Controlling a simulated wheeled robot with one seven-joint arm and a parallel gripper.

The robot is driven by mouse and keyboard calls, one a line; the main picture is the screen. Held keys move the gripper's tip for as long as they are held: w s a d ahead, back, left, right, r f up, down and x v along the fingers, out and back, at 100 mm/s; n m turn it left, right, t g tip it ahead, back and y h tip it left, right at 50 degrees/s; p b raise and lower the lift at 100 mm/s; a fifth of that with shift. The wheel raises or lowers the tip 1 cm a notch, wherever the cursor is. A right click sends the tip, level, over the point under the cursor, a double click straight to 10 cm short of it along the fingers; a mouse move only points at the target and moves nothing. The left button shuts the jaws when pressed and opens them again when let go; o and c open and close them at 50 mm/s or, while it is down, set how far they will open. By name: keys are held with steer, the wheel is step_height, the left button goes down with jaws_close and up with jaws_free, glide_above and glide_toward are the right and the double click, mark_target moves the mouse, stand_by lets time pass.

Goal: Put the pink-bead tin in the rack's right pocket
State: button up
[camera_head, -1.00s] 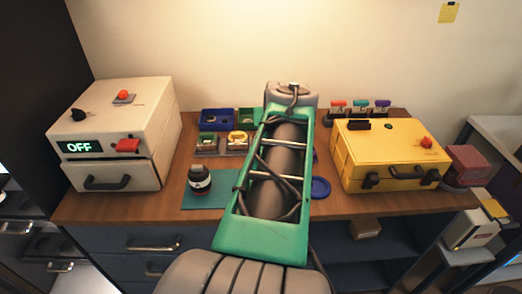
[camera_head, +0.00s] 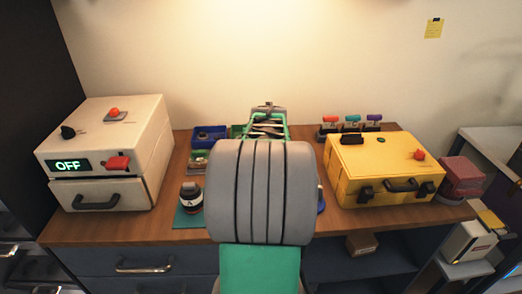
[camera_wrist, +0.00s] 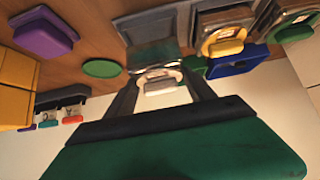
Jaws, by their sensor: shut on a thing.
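My gripper (camera_wrist: 162,78) is shut on a small pale tin with a pinkish-cream rim (camera_wrist: 160,85), seen between the two dark fingers in the wrist view. The tin is mostly hidden, so its bead is hard to make out. The grey rack shows in the wrist view, which is turned about upside down. Its empty-looking right pocket (camera_wrist: 152,52) lies just beyond the fingertips. Whether the tin touches it I cannot tell. The other pockets hold a piece with a yellow ring (camera_wrist: 226,43) and a green piece (camera_wrist: 294,30). In the head view my arm hides the gripper and tin.
A blue bin (camera_head: 209,133) stands behind the rack. A white box reading OFF (camera_head: 110,150) is at left, a yellow case (camera_head: 385,165) at right. A dark jar (camera_head: 190,196) stands on a teal mat at front left. A green disc (camera_wrist: 102,68) lies near the rack.

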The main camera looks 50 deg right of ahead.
steer(key=shift+w+d+f, duration=0.1)
steer(key=shift+d+f, duration=0.05)
steer(key=shift+f, duration=0.75)
steer(key=shift+w+d+f, duration=0.1)
steer(key=shift+f, duration=0.8)
steer(key=shift+f, duration=0.25)
steer(key=o, duration=1.7)
steer(key=shift+c, duration=0.2)
steer(key=shift+r, duration=0.3)
steer(key=v, duration=1.2)
